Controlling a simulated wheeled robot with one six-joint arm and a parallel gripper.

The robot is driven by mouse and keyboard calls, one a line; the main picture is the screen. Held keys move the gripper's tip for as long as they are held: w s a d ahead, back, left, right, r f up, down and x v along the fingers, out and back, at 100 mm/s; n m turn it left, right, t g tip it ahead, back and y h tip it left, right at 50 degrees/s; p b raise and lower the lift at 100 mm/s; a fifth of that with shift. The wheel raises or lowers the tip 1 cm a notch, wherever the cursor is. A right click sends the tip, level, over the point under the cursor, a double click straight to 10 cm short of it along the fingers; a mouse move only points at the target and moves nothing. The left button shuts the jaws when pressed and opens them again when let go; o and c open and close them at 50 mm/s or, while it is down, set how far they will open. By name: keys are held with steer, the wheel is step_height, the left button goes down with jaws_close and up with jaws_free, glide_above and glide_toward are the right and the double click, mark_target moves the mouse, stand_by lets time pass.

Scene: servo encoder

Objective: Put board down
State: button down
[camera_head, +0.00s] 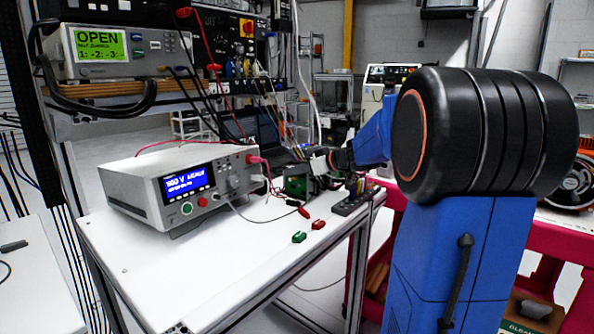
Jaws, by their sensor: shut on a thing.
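A small green circuit board (296,184) stands roughly upright at the far right part of the white table (225,270). My gripper (318,164) is at the end of my blue and black arm, at the board's upper right, and is shut on it. The fingers are small and partly hidden in this view. I cannot tell whether the board's lower edge touches the table.
A grey test instrument (180,185) with a blue display stands left of the board, with red and white cables. Red clips (318,225) and green clips (299,237) lie in front. A dark power strip (352,200) lies at the right edge. The front table area is clear.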

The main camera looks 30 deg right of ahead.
steer(key=c, duration=1.7)
jaws_free()
steer(key=shift+s+d+r, duration=0.15)
steer(key=shift+s+r, duration=0.05)
steer(key=shift+s, duration=0.05)
steer(key=v, duration=1.1)
steer(key=shift+s+r, duration=0.15)
steer(key=shift+s, duration=0.05)
